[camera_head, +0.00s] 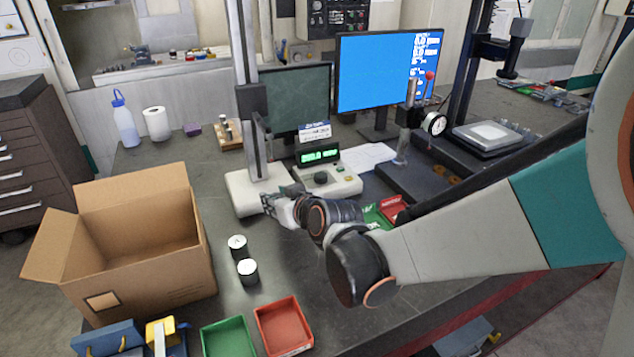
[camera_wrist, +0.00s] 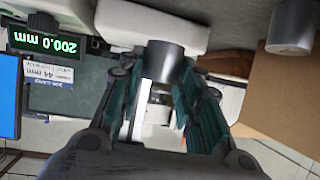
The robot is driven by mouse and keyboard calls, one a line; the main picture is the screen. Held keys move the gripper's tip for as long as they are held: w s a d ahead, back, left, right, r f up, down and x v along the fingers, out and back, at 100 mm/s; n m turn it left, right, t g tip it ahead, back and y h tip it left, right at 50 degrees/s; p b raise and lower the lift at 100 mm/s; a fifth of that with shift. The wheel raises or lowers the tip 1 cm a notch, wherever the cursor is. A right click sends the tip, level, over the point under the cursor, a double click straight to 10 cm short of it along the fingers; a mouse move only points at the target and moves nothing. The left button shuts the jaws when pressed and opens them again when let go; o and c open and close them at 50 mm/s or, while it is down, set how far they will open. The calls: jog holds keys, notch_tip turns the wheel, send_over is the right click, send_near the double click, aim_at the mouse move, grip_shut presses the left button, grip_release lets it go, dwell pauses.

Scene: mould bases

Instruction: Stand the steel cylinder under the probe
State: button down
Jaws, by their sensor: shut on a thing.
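My gripper (camera_head: 287,207) is beside the white base of the height gauge (camera_head: 240,190). In the wrist view, my gripper (camera_wrist: 160,82) is shut on a grey steel cylinder (camera_wrist: 166,60), held between its fingertips near the gauge's white base (camera_wrist: 150,22). Whether the cylinder touches the base cannot be told. In the head view my fingers largely hide it. A dark carriage (camera_head: 252,101) sits on the gauge's column; the probe tip is not clear. The gauge's readout (camera_head: 320,155) is lit green and shows 200.0 mm in the wrist view (camera_wrist: 46,42).
Two more cylinders (camera_head: 238,247) (camera_head: 247,271) stand on the bench. An open cardboard box (camera_head: 150,240) is at left. Green (camera_head: 228,338) and red (camera_head: 283,326) trays lie in front. A dial indicator stand (camera_head: 435,124) is at right. Bench between box and gauge is clear.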

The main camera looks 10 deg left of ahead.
jog(key=shift+f+b, duration=1.8)
jog(key=shift+f, duration=1.2)
jog(key=shift+f, duration=0.15)
jog(key=c, duration=1.2)
grip_release()
jog(key=shift+o, duration=0.2)
